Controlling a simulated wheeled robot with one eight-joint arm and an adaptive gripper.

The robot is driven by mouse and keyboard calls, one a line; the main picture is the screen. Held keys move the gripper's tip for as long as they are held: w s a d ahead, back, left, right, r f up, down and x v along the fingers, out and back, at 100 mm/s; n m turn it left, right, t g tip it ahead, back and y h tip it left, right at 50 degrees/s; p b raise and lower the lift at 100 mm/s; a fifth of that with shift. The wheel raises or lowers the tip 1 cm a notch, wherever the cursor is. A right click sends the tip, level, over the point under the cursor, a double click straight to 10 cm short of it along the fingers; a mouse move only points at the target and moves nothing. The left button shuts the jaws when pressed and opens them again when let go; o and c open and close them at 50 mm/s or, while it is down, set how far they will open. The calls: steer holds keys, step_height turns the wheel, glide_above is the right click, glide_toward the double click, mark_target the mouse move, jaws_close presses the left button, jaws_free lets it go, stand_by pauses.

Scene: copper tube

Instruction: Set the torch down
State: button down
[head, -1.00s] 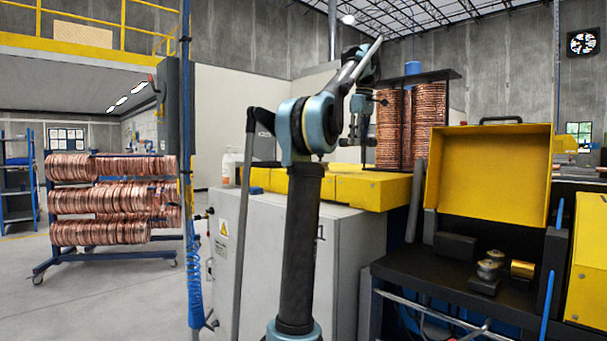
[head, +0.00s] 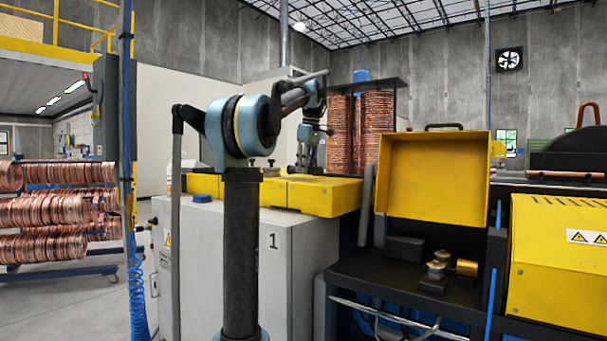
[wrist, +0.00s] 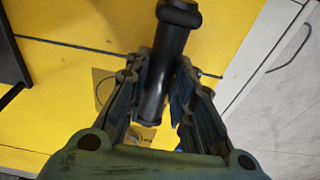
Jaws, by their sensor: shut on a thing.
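The torch (wrist: 178,35) is a dark, round-bodied cylinder with a thicker collar, seen in the wrist view. My gripper (wrist: 160,92) is shut on it, with one finger on each side of its body. Behind it lies the yellow top (wrist: 75,25) of the machine. The torch is hard to make out there. I cannot tell whether it touches the yellow surface.
A grey cabinet (head: 290,270) stands under the yellow top. To the right, an open yellow case (head: 432,180) stands on a dark bench with small brass fittings (head: 437,270). Copper coils (head: 376,125) rise behind my gripper. A small blue item (head: 202,198) lies left.

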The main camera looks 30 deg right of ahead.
steer(key=shift+f, duration=0.8)
steer(key=c, duration=1.4)
jaws_free()
steer(key=shift+f, duration=0.1)
steer(key=shift+o, duration=0.2)
step_height(320, 180, up, 12)
steer(key=s, duration=0.1)
steer(key=shift+s+d, duration=0.35)
steer(key=shift+s, duration=0.1)
